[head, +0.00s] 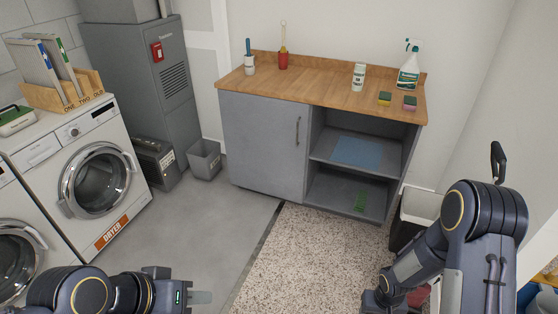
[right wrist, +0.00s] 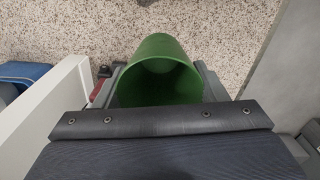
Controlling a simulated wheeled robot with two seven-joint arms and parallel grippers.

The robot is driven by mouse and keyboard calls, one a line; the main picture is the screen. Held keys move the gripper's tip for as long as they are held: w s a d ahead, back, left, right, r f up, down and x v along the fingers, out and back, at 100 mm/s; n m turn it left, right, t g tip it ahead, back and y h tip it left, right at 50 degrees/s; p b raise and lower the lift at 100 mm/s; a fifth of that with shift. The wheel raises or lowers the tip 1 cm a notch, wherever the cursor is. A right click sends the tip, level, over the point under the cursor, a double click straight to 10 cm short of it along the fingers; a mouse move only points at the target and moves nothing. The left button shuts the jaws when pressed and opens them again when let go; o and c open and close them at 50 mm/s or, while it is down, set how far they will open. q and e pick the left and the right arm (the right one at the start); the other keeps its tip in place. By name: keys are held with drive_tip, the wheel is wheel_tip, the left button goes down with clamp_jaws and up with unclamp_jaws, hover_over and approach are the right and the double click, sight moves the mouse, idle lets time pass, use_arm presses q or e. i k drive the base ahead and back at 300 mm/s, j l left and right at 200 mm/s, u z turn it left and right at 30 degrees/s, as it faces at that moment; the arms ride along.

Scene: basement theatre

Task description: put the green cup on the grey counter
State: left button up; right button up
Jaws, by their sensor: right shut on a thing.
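The green cup (right wrist: 160,88) is in the right wrist view, its open mouth facing the camera. My right gripper (right wrist: 163,76) is shut on it, one finger on each side. In the head view the right arm reaches down at the lower right, and I cannot make out the cup there. The grey counter (head: 262,143) stands against the back wall, with a wooden top, a closed door at left and open shelves at right. My left gripper (head: 200,297) is low at the bottom left, away from the counter; its finger gap does not show.
On the counter top stand a white cup with a brush (head: 249,65), a red cup (head: 283,60), a white container (head: 359,77), a spray bottle (head: 409,70) and two sponges (head: 385,98). The top's middle is clear. A blue mat (head: 356,151) lies on the upper shelf. A bin (head: 421,205) stands at right.

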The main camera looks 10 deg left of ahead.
sight(316, 89)
drive_tip(key=i+u, duration=0.5)
drive_tip(key=i+l+u, duration=0.25)
drive_tip(key=u, duration=0.25)
drive_tip(key=i+l+u, duration=0.3)
drive_tip(key=u, duration=0.15)
drive_tip(key=i+l+u, duration=0.2)
drive_tip(key=l+u, duration=0.3)
